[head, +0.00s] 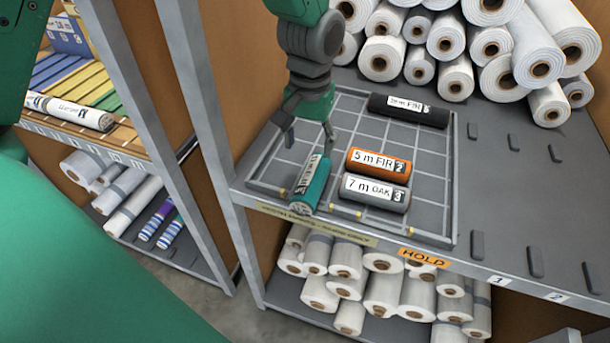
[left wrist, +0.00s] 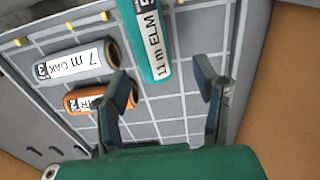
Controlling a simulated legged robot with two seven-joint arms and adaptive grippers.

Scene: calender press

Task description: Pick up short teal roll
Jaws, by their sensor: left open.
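The short teal roll (head: 311,186) lies near the front left of the gridded mat on the shelf, its white label facing up. It also shows in the left wrist view (left wrist: 150,40), where the label reads "11 m ELM". My left gripper (head: 308,131) points down above the shelf, just behind the teal roll in the head view. Its jaws are open and empty. In the left wrist view the near end of the roll shows between the two fingertips (left wrist: 163,80); whether they touch it I cannot tell. My right gripper is not in view.
An orange roll (head: 378,164) and a grey roll (head: 375,194) lie right of the teal one. A black roll (head: 407,110) lies behind. White rolls (head: 457,75) are stacked at the back. A grey shelf post (head: 205,85) stands left. The shelf's right side has small upright stops (head: 535,262).

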